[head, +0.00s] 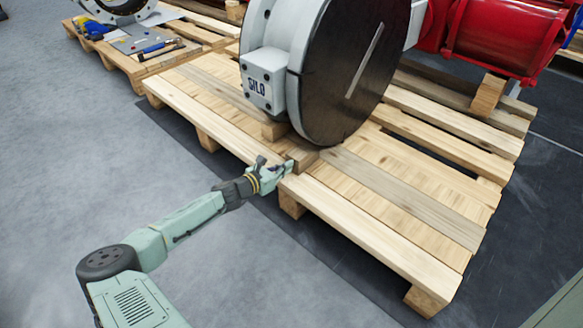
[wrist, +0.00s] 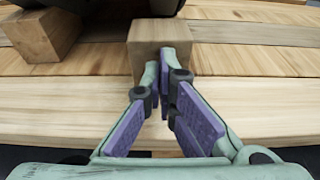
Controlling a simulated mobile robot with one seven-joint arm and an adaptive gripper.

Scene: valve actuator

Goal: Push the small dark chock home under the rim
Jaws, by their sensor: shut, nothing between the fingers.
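The chock (head: 303,157) is a small brown wooden block on the pallet, at the lower edge of the big round disc (head: 350,75). In the wrist view the chock (wrist: 160,32) stands straight ahead of my gripper, its far end close to the dark rim (wrist: 110,5). My gripper (head: 287,167) is shut and empty. Its fingertips (wrist: 164,60) are at the chock's near face and overlap it in the wrist view. I cannot tell whether they touch it. How far the chock reaches under the rim is hidden.
A second wooden block (wrist: 42,35) sits under the rim to the left; it also shows in the head view (head: 272,130). The pallet (head: 400,215) has open gaps between its slats. A red cylinder (head: 500,40) lies behind. Tools (head: 160,48) lie on another pallet, back left.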

